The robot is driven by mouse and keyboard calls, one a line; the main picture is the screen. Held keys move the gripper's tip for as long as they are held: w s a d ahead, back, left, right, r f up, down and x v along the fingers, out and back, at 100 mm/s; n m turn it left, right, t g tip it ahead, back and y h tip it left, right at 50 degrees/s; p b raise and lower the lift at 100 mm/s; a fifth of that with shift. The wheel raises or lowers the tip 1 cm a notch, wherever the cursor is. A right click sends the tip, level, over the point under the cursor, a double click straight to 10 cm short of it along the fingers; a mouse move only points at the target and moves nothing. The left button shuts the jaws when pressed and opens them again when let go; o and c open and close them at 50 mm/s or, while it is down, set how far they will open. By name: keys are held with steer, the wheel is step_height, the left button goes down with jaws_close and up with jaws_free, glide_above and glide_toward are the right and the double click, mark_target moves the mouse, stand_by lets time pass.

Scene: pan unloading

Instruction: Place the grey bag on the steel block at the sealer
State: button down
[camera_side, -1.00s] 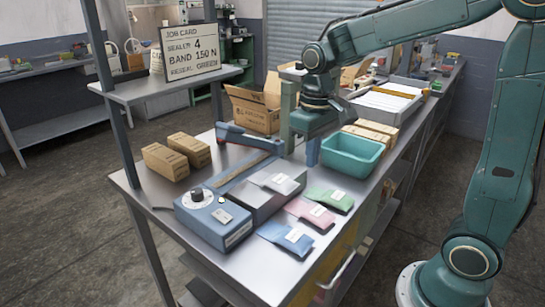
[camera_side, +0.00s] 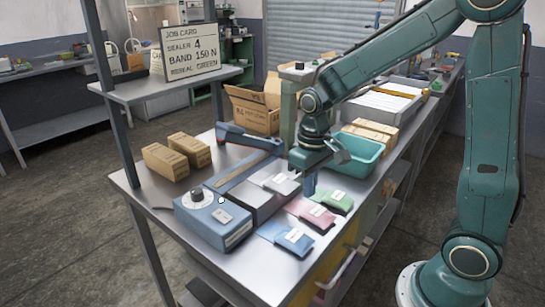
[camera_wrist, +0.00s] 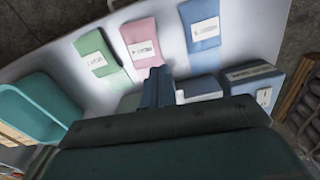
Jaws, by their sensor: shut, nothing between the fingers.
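In the wrist view the shut fingers (camera_wrist: 158,80) stand in front of the steel block (camera_wrist: 200,90), and the grey bag is mostly hidden by the gripper.
Green (camera_side: 336,201), pink (camera_side: 309,214) and blue (camera_side: 287,236) pouches lie on the bench by the block. A teal bin (camera_side: 362,150) stands behind my gripper. Small cartons (camera_side: 165,162) sit at left. A sealer arm (camera_side: 248,137) lies behind the block.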

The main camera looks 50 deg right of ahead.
mark_target(286, 181)
step_height(286, 181, down, 2)
steer(key=shift+w, duration=0.15)
steer(key=shift+w+d+r, duration=0.1)
steer(key=shift+w+d, duration=0.1)
steer(key=shift+w, duration=1.7)
steer(key=shift+w+d, duration=0.15)
steer(key=shift+w, duration=1.7)
steer(key=shift+w+d, duration=0.15)
steer(key=shift+w, duration=1.65)
steer(key=shift+s, duration=0.1)
steer(key=shift+s+a, duration=0.15)
steer(key=shift+s, duration=1.75)
step_height(286, 181, up, 10)
